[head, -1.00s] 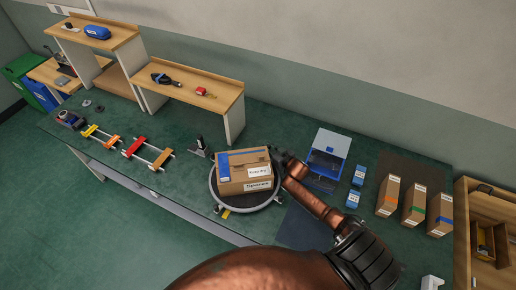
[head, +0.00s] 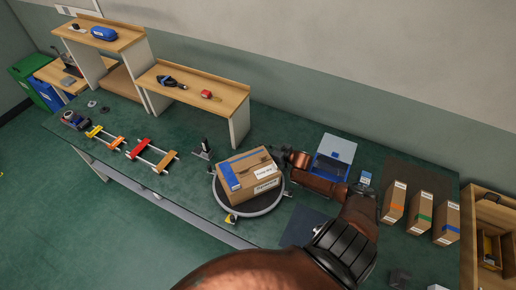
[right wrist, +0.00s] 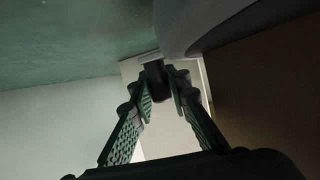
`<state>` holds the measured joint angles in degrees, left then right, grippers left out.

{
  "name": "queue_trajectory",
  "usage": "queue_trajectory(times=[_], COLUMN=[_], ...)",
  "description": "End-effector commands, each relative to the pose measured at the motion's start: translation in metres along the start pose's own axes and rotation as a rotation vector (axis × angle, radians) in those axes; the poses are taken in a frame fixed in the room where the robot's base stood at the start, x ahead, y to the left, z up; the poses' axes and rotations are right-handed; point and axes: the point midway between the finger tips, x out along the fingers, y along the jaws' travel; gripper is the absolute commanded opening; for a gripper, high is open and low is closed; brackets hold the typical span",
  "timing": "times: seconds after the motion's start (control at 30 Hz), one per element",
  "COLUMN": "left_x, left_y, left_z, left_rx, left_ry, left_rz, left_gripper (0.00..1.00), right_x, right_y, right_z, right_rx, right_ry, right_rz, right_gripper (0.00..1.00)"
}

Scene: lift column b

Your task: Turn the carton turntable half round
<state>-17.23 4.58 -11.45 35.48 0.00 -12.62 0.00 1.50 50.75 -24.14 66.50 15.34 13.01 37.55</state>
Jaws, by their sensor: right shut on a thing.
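The round turntable (head: 262,212) with a grey rim stands on the green bench in the head view. A brown carton (head: 262,187) with a blue stripe and white labels sits on it, turned at an angle. My right gripper (head: 282,156) is at the turntable's far right edge, beside the carton. In the right wrist view, its fingers (right wrist: 160,90) are closed around a dark upright peg (right wrist: 157,78) close under the pale curved rim (right wrist: 190,25). My left gripper is out of view.
A dark stand (head: 203,149) is close on the left. A blue bin (head: 333,157) and several cartons (head: 420,209) stand to the right. A raised wooden shelf (head: 195,88) is behind.

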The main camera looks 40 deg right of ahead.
Motion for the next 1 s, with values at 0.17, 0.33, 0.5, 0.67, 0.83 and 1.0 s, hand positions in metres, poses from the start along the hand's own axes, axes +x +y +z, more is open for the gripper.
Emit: queue_trajectory(times=[0.17,0.33,0.5,0.67,0.83,1.0], left_x=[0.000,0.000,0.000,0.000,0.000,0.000], left_y=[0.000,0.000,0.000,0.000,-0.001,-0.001], left_z=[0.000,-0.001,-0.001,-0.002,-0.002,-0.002], left_rx=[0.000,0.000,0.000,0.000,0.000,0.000], left_ry=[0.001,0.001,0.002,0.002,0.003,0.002], left_rz=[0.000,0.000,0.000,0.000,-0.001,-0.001], left_gripper=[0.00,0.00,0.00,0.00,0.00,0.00], right_x=[0.000,0.000,0.000,0.000,-0.001,-0.008], right_y=[-0.002,-0.003,-0.003,-0.001,0.000,0.000], right_z=[0.003,0.003,0.003,0.002,0.000,-0.018], right_rx=[0.000,0.000,0.000,0.000,0.000,-0.003], right_ry=[-0.002,-0.002,-0.003,-0.002,-0.001,0.001], right_rz=[-0.006,-0.006,-0.006,-0.004,-0.003,-0.004], right_gripper=[0.00,0.00,0.20,0.23,0.23,0.23])
